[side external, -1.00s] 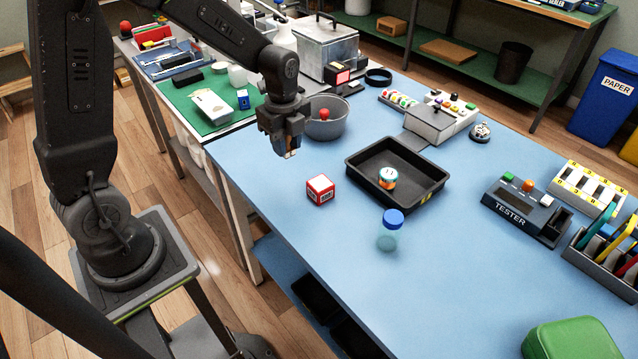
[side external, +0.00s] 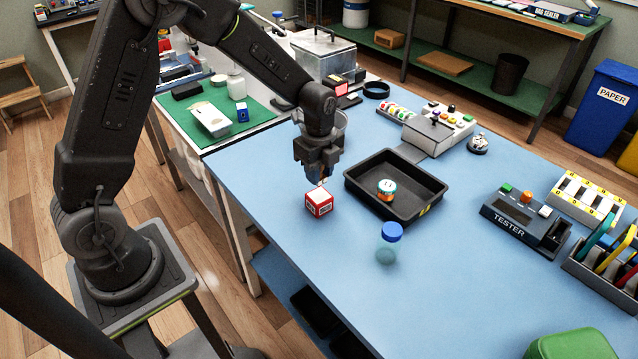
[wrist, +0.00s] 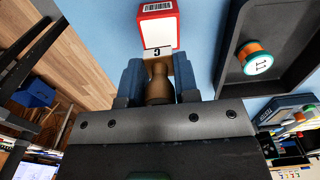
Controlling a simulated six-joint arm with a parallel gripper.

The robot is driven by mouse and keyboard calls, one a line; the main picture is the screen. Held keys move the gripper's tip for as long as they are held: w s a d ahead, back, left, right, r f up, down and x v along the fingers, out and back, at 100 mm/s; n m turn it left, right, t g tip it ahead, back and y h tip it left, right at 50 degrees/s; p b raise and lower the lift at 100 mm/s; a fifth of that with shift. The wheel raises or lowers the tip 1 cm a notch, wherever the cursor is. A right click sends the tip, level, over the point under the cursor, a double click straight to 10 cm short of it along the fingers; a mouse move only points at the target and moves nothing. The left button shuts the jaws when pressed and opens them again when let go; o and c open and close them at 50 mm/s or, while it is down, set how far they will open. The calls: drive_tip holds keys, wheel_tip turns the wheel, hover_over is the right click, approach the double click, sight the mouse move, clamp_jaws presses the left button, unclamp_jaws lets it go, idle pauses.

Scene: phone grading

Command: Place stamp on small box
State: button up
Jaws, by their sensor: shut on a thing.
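The small box (side external: 319,201), red and white with a barcode, sits on the blue table left of the black tray. It also shows at the top of the wrist view (wrist: 158,28). My gripper (side external: 318,178) is right above and just behind the box. In the wrist view my gripper (wrist: 159,78) is shut on the stamp, with the brown handle (wrist: 158,88) between its blue fingers. The stamp's pale end bears a dark mark and overlaps the box's near edge in that view. I cannot tell whether stamp and box touch.
The black tray (side external: 428,208) with an orange and teal round item (side external: 386,188) stands close to the right of the box. A blue-capped bottle (side external: 389,243) stands in front of it.

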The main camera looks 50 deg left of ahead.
drive_tip(key=shift+f, duration=2)
drive_tip(key=shift+f, duration=0.1)
drive_tip(key=o, duration=0.9)
wheel_tip(320, 180, up, 12)
drive_tip(key=shift+r, duration=0.2)
drive_tip(key=s+d+r+n+t, duration=0.1)
drive_tip(key=s+r+n+t, duration=0.1)
drive_tip(key=s+r+n, duration=0.2)
drive_tip(key=s+d+r+n+t, duration=0.1)
drive_tip(key=s+r+n, duration=0.3)
drive_tip(key=s+n, duration=0.4)
drive_tip(key=s+d+r+n+t, duration=0.1)
drive_tip(key=s+r+n, duration=0.3)
drive_tip(key=s, duration=0.5)
drive_tip(key=shift+s+n+t, duration=0.35)
drive_tip(key=shift+n+t, duration=0.45)
drive_tip(key=shift+n, duration=0.2)
